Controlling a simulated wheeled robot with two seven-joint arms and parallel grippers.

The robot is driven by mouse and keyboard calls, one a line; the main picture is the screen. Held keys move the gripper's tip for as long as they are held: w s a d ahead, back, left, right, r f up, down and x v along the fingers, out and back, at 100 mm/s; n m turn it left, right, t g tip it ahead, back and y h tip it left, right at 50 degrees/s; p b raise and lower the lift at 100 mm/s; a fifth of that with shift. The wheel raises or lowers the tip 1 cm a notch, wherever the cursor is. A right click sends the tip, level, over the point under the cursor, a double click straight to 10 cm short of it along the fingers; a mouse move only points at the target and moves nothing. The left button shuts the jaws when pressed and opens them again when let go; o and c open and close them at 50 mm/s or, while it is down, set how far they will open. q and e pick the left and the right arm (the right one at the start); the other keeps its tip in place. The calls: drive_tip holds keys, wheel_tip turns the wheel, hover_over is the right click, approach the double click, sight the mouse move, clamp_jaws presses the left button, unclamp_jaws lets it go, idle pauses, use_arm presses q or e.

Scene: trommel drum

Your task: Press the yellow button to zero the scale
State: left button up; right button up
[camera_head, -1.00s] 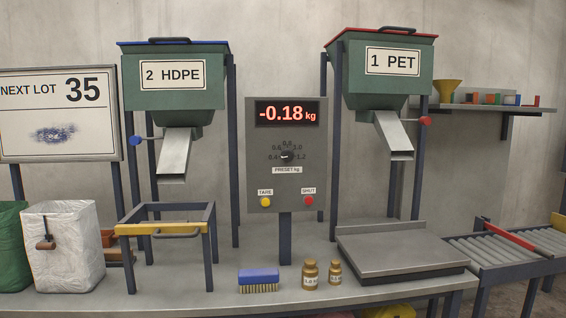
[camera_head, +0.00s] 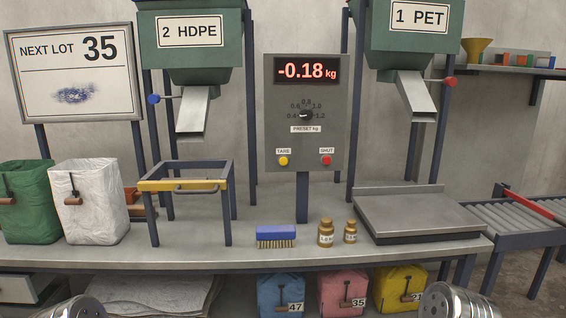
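The yellow button (camera_head: 283,161) sits under a TARE label at the lower left of the grey control panel (camera_head: 306,128). The panel's red display (camera_head: 306,71) reads -0.18 kg. A red button (camera_head: 326,160) under a label that looks like SHUT is to its right. The scale (camera_head: 418,213) is a flat grey platform on the right of the bench, with nothing on it. Parts of my two arms show at the bottom edge, at lower left and lower right, well below the panel. My grippers' fingers are not in view.
A yellow-barred frame (camera_head: 183,185) is to the left. Chutes (camera_head: 193,114) (camera_head: 416,97) hang on either side. Coloured bags (camera_head: 280,292) are under the bench.

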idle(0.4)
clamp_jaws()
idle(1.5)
